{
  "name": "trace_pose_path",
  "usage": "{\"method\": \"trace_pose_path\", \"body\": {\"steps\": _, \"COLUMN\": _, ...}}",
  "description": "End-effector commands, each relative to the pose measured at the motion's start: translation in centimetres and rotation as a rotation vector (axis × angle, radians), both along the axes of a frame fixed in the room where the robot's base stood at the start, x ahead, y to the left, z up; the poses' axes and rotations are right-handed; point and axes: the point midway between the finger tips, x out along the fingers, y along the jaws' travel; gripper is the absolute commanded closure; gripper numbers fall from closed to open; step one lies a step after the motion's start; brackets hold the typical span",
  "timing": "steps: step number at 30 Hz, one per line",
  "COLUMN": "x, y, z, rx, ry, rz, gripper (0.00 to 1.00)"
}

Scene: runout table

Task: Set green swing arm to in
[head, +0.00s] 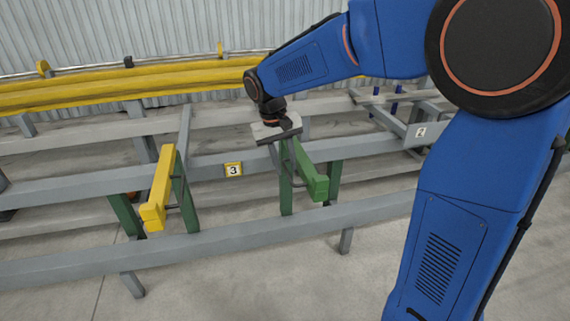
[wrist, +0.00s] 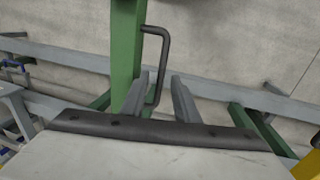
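The green swing arm (head: 306,172) is on the runout table frame right of the number 3 plate, its block end pointing toward the front rail. My gripper (head: 276,151) is over its rear part in the head view. In the wrist view the green arm (wrist: 126,50) runs up the picture, with a dark bent handle (wrist: 165,65) on its right side. My gripper (wrist: 158,88) is open there, with its two grey fingers apart. The handle's lower end appears between the fingers; whether either finger touches it, I cannot tell.
A yellow swing arm (head: 161,188) stands to the left, also pointing toward the front grey rail (head: 200,248). Yellow bars (head: 120,95) lie along the back. Number plates 3 (head: 233,170) and 2 (head: 421,132) mark the frame. Bare concrete floor lies in front.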

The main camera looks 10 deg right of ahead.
Motion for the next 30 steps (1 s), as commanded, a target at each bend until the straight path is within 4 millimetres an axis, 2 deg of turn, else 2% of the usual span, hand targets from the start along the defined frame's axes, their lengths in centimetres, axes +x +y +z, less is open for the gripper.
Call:
{"method": "trace_pose_path", "body": {"steps": 8, "x": 0.0, "y": 0.0, "z": -0.1, "rx": 0.000, "ry": 0.000, "rz": 0.000, "gripper": 0.72}}
{"method": "trace_pose_path", "body": {"steps": 11, "x": 0.0, "y": 0.0, "z": -0.1, "rx": 0.000, "ry": 0.000, "rz": 0.000, "gripper": 0.96}}
{"method": "trace_pose_path", "body": {"steps": 12, "x": 0.0, "y": 0.0, "z": -0.1, "rx": 0.000, "ry": 0.000, "rz": 0.000, "gripper": 1.00}}
{"method": "trace_pose_path", "body": {"steps": 23, "x": -0.2, "y": -0.6, "z": -0.1, "rx": 0.000, "ry": 0.000, "rz": 0.022, "gripper": 1.00}}
{"method": "trace_pose_path", "body": {"steps": 30, "x": -0.8, "y": -3.4, "z": -0.1, "rx": 0.000, "ry": 0.000, "rz": 0.133, "gripper": 1.00}}
